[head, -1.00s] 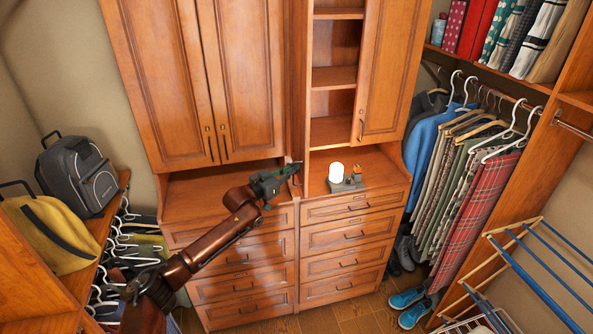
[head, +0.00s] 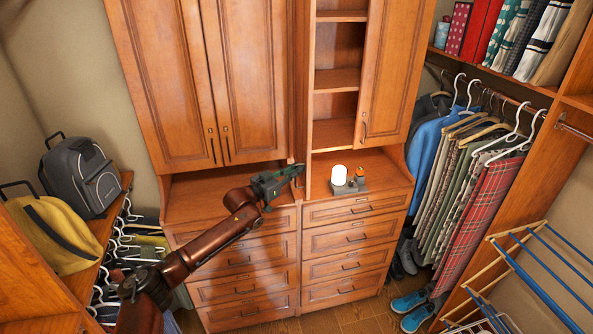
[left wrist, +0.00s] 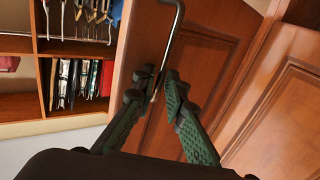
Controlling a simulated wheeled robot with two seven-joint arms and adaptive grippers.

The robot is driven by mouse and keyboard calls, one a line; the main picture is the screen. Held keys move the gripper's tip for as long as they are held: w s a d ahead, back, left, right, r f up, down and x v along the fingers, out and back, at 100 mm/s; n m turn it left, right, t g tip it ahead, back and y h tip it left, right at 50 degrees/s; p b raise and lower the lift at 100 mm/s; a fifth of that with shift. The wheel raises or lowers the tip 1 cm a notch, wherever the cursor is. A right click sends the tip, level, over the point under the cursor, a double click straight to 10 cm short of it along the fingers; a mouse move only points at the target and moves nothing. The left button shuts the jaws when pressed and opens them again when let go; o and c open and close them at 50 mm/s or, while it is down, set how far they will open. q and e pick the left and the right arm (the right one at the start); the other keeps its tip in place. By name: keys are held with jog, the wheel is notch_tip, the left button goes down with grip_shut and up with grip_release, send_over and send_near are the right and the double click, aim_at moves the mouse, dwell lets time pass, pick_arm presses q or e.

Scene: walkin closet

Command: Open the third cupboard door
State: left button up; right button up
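The third cupboard door (head: 302,80) is a wooden panel that stands swung out, seen nearly edge-on in the head view, left of the open shelves. My left gripper (head: 290,175) is at its lower end. In the left wrist view the thin metal handle (left wrist: 174,35) runs down between the fingertips of my left gripper (left wrist: 160,80), in front of the door's panelled face (left wrist: 205,70). The fingers look closed in on the handle. My right gripper is not in view.
Two shut doors (head: 165,80) are on the left, and another shut door (head: 388,75) is right of the shelves (head: 336,78). A counter with small items (head: 348,180) and drawers (head: 345,237) are below. A drying rack (head: 530,270) stands front right.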

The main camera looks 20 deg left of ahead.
pick_arm(q)
jog(key=shift+s, duration=0.2)
jog(key=v, duration=1.1)
jog(key=shift+s+a, duration=0.25)
jog(key=shift+s, duration=0.05)
